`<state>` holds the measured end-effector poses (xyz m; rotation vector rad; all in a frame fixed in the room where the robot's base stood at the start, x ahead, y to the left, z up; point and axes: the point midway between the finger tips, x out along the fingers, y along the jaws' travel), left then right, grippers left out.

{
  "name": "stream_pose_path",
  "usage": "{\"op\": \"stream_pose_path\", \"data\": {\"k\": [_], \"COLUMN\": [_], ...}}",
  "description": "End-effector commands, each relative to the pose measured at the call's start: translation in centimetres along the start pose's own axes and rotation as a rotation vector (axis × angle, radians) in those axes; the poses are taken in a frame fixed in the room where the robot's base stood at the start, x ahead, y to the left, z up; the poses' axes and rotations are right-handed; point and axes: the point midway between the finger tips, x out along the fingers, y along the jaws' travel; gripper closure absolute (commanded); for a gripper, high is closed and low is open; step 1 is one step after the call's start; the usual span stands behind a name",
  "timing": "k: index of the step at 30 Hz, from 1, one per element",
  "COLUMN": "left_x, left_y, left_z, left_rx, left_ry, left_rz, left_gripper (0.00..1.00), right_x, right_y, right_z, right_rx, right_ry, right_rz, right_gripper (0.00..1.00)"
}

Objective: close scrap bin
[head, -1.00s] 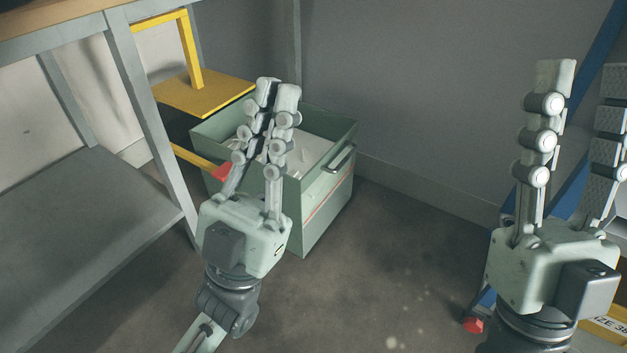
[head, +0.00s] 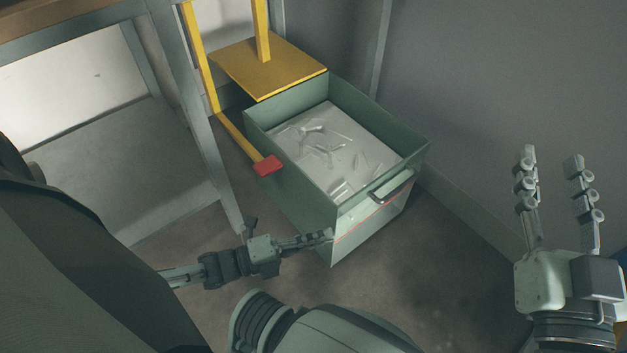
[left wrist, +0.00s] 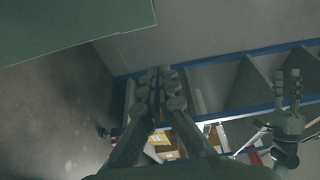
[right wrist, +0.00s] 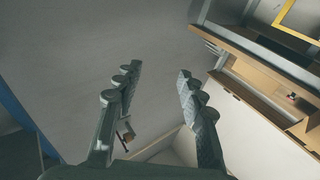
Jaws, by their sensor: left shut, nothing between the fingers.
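The scrap bin (head: 418,165) is a green, open-topped box standing out from a yellow frame, with pale scraps inside and a handle (head: 390,188) on its front. My left gripper (head: 330,236) is shut and empty, low beside the bin's near front corner; I cannot tell if it touches. In the left wrist view its fingers (left wrist: 160,76) are together, and a green panel (left wrist: 75,22), likely the bin, is at upper left. My right gripper (head: 550,160) is open and empty, raised at the right, with its fingers apart in the right wrist view (right wrist: 157,70).
A yellow plate (head: 270,68) sits behind the bin. A yellow bar with a red end (head: 268,166) runs along its left side. A grey-legged bench (head: 205,150) with a lower shelf stands left. The wall (head: 500,90) is close on the right; floor before the bin is clear.

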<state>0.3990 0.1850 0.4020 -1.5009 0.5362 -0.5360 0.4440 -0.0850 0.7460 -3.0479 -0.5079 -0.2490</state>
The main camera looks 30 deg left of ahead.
Motion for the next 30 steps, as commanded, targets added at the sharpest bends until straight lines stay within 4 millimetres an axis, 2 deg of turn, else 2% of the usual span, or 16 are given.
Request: {"op": "stream_pose_path", "data": {"k": [3, 8, 12, 16, 30], "left_x": [2.9, 6.2, 5.1, 4.7, 4.5], "left_y": [-0.1, -0.1, 0.1, 0.0, -0.1], "left_z": [0.0, 0.1, 2.2, 3.3, 3.8], "left_rx": [0.001, 0.000, 0.001, 0.000, -0.002], "left_ry": [0.001, 0.000, 0.000, 0.001, 0.000], "left_rz": [-0.005, -0.005, 0.002, 0.000, -0.001], "left_gripper": [1.00, 1.00, 1.00, 1.00, 1.00], "right_x": [0.0, -0.1, -0.4, -0.4, -0.4], "right_y": [-0.4, -0.9, -1.3, -1.3, -1.3], "right_z": [-0.9, -2.4, -3.6, -4.0, -4.3], "right_rx": [0.010, 0.022, 0.034, 0.034, 0.034], "right_ry": [0.051, 0.120, 0.180, 0.205, 0.219], "right_rz": [-0.007, -0.016, -0.024, -0.023, -0.023], "right_gripper": [0.60, 0.60, 0.60, 0.60, 0.60]}}
